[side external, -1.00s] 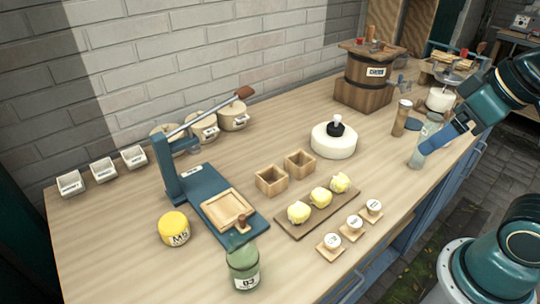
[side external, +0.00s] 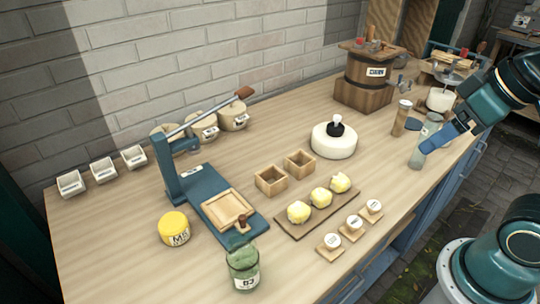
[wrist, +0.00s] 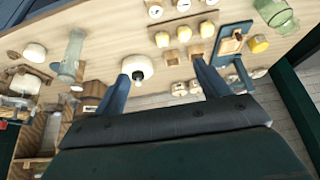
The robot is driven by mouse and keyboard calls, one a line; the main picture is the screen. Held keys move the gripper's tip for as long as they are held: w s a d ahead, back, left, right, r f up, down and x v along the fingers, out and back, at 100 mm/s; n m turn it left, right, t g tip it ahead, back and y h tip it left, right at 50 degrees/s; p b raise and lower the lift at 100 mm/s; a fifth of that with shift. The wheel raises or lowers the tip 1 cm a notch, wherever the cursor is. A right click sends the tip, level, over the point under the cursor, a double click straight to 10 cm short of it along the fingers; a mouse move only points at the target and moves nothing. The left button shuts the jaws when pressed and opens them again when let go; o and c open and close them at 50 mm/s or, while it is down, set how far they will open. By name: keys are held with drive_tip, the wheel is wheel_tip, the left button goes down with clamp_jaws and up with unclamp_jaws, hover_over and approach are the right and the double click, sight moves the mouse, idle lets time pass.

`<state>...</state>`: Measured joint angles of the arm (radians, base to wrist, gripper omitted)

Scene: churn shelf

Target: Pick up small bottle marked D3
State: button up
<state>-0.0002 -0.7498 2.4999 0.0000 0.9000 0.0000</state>
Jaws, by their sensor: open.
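The small green glass bottle (side external: 243,268) with a white label that appears to read D3 stands upright at the front edge of the bench, in front of the blue press. It also appears as the green glass bottle (wrist: 275,12) at the top right of the wrist view, where its label is not legible. My gripper (side external: 430,144) is at the far right of the side view, well away from the green bottle. In the wrist view my gripper (wrist: 160,70) shows two blue fingers spread apart with nothing held between them.
A tall clear bottle (side external: 418,150) stands beside my gripper; contact is unclear. A yellow-lidded jar (side external: 174,229) and the blue press (side external: 195,190) stand near the green bottle. A board with yellow lumps (side external: 290,228), small labelled blocks (side external: 330,248) and a white round container (side external: 333,143) lie between.

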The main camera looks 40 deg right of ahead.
drive_tip(key=shift+w, duration=0.1)
drive_tip(key=n+g+y, duration=0.3)
drive_tip(key=n, duration=0.7)
hover_over(238, 245)
drive_tip(key=s+d, duration=0.3)
drive_tip(key=d, duration=0.1)
wheel_tip(238, 245, down, 4)
drive_tip(key=shift+a+x, duration=0.1)
drive_tip(key=shift+x, duration=2)
drive_tip(key=shift+a+x, duration=0.15)
drive_tip(key=shift+x, duration=1.9)
drive_tip(key=shift+w, duration=0.1)
drive_tip(key=shift+x, duration=2.5)
drive_tip(key=shift+a, duration=0.1)
drive_tip(key=c, duration=1.5)
